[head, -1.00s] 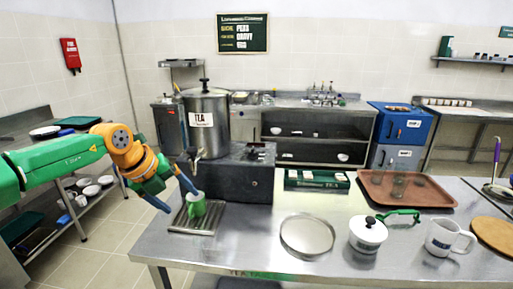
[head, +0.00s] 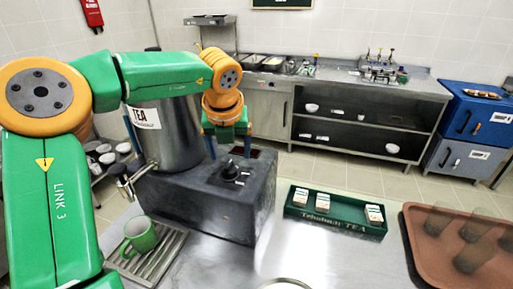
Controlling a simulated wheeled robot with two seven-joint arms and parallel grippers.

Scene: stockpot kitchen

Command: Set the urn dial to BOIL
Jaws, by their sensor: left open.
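The steel urn (head: 178,145), with a TEA label, stands on a dark grey base box (head: 215,205). The black dial (head: 231,173) is on the top of this box, right of the urn. I cannot read its markings or tell where it is set. My left gripper (head: 228,150) points down with its blue fingers apart. In the picture it is just above the dial, one finger to each side, and I see no contact. My left arm hides the urn's upper part. My right gripper is not in view.
A green mug (head: 140,236) is on the drip tray (head: 155,262) below the urn's tap (head: 125,180). A green tea box (head: 335,212) and a brown tray (head: 425,250) with glasses are to the right.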

